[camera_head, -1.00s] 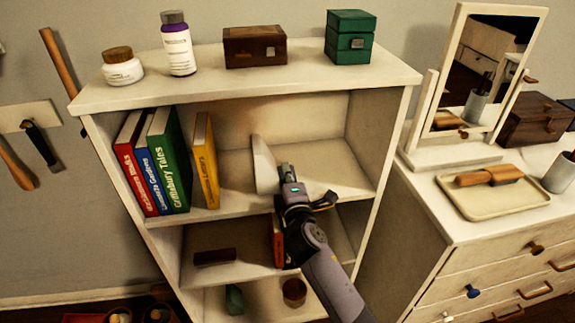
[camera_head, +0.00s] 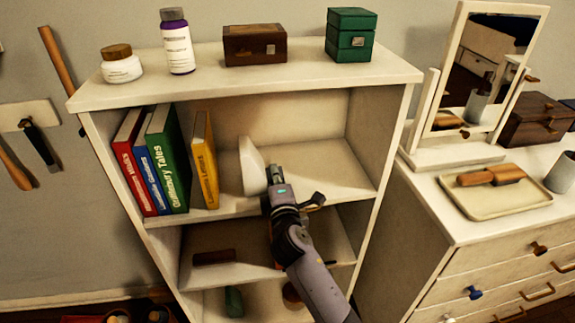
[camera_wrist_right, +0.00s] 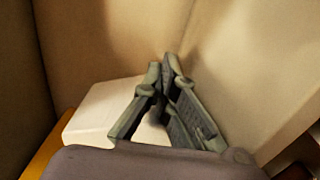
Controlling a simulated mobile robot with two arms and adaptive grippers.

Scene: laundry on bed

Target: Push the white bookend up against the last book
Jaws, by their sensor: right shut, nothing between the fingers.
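The white bookend (camera_head: 251,168) stands on the upper shelf, right of the yellow book (camera_head: 205,160). A gap separates the two. The yellow book is the last of the row and stands a little apart from the green book (camera_head: 169,160). My right gripper (camera_head: 273,172) is shut and empty at the bookend's right side, touching it or very close. In the right wrist view the shut fingers (camera_wrist_right: 163,80) point inward beside the white bookend (camera_wrist_right: 95,118), and a yellow edge (camera_wrist_right: 45,145) shows at lower left. My left gripper is not in view.
The shelf is clear right of my gripper up to the bookcase's right side wall (camera_head: 372,135). The top board (camera_head: 205,90) overhangs the compartment. A jar, bottle and two boxes stand on it. A dresser with a mirror and tray (camera_head: 495,200) is at right.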

